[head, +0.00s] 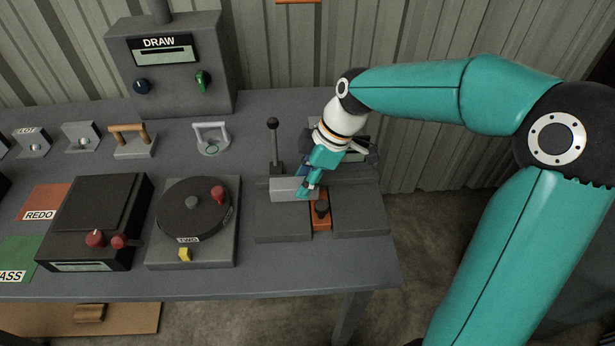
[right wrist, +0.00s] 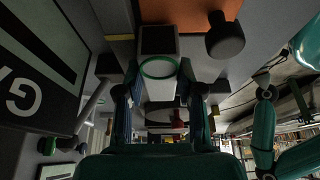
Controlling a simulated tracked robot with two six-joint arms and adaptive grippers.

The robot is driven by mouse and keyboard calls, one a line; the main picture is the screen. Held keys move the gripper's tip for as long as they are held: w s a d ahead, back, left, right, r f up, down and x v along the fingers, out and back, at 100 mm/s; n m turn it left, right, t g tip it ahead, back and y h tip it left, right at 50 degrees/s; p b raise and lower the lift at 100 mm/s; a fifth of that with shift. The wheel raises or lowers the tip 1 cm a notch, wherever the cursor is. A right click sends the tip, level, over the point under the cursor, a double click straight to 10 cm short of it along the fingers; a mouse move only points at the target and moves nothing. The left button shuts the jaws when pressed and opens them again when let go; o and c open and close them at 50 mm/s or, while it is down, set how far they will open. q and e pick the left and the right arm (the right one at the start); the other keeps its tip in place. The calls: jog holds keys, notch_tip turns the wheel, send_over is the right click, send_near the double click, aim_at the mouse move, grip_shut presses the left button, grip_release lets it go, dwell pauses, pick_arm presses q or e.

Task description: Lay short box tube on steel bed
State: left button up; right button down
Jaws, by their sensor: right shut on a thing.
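The short box tube (head: 286,189) is a light grey block in the head view, just left of my right gripper (head: 307,188). My right gripper is shut on it. In the right wrist view the tube (right wrist: 160,88) lies between the two fingers (right wrist: 161,104), its dark open end facing away from my wrist. My left gripper is not in view.
A black-knobbed lever (head: 274,145) stands close behind the tube. A round turntable (head: 193,207) and a black box (head: 95,215) are to the left. The DRAW machine (head: 167,75) stands at the back. The table's right edge is close to the bed.

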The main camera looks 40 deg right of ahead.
jog(key=shift+s+a+f+b, duration=0.1)
jog(key=shift+s+f+b, duration=0.1)
jog(key=shift+f+b, duration=0.5)
jog(key=c, duration=1)
grip_release()
jog(key=shift+s, duration=0.1)
jog(key=shift+o, duration=1.4)
jog(key=shift+f, duration=0.1)
jog(key=shift+w, duration=0.2)
jog(key=shift+r+p, duration=0.5)
jog(key=shift+r, duration=0.1)
jog(key=v, duration=1.2)
jog(key=shift+r+p, duration=0.25)
jog(key=shift+p, duration=0.1)
